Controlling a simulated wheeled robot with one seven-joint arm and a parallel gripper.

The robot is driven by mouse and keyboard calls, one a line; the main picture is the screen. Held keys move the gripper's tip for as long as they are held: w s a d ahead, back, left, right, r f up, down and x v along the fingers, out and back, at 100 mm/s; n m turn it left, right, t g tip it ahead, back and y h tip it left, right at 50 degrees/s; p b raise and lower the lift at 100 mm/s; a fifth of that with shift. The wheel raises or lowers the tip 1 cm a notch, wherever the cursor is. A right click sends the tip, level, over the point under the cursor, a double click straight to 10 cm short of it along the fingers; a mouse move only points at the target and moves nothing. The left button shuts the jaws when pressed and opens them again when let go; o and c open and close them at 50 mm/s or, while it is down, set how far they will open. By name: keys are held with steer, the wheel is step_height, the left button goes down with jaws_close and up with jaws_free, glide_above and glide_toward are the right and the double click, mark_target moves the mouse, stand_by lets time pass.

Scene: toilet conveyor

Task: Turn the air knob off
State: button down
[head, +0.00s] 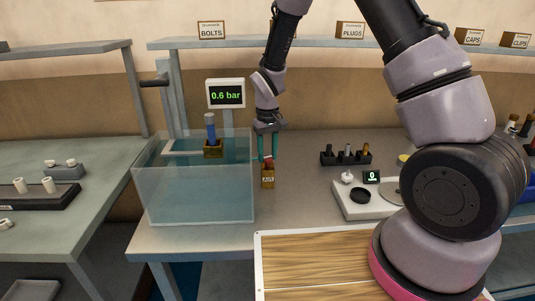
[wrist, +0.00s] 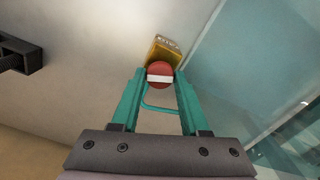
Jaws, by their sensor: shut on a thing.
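The air knob (wrist: 160,73) is a red disc with a white bar across it, on top of a small brass-coloured block labelled AIR (head: 268,181). In the wrist view the white bar lies crosswise, running from one finger toward the other. My gripper (wrist: 160,82) has teal fingers closed on the knob's two sides. In the head view my gripper (head: 267,158) points straight down over the block, and only a little red shows between the fingertips. A display (head: 226,94) behind the tank reads 0.6 bar.
A clear water tank (head: 193,200) stands just left of the block, holding a blue-topped brass part (head: 211,135). A black holder with several plugs (head: 346,158) and a scale (head: 362,203) are to the right. A wooden board (head: 330,262) lies in front.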

mark_target(268, 156)
steer(key=shift+m, duration=2)
steer(key=shift+c, duration=2.1)
jaws_free()
steer(key=shift+r, duration=0.1)
step_height(268, 156, up, 11)
